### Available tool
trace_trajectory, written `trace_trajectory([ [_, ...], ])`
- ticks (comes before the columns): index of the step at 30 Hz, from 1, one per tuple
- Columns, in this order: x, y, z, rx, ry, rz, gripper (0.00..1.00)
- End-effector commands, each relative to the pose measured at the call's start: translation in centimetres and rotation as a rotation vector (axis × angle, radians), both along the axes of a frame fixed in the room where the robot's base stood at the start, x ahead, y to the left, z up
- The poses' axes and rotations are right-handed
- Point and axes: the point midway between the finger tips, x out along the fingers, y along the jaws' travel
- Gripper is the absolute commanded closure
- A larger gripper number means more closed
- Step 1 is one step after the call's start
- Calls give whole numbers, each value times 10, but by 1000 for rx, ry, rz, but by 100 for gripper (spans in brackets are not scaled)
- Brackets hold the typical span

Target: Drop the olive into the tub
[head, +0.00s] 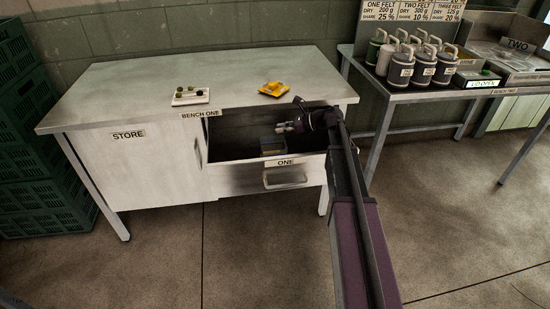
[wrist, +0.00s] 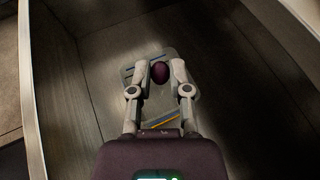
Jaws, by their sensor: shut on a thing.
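My gripper (head: 284,127) reaches into the open drawer labelled ONE (head: 236,178). In the wrist view my gripper (wrist: 160,74) is shut on a dark purple olive (wrist: 160,71), held between the fingertips. A small grey tub (head: 272,148) sits inside the drawer, below the gripper. In the wrist view the tub (wrist: 129,73) lies behind the olive and fingers, which cover part of it; the olive appears over the tub, apart from it. The olive is too small to make out in the head view.
The drawer walls (wrist: 38,100) rise beside my gripper. Bench two (head: 400,97) at right holds several grey canisters (head: 424,68). Green crates (head: 30,140) stand at left.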

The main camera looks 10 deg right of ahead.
Motion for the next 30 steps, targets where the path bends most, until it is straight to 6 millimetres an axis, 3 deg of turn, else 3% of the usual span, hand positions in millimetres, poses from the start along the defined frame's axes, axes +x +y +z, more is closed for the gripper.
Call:
trace_trajectory([
  [11,0,1,-1,0,0,1,89],
  [12,0,1,-1,0,0,1,64],
  [15,0,1,-1,0,0,1,36],
  [30,0,1,-1,0,0,1,36],
])
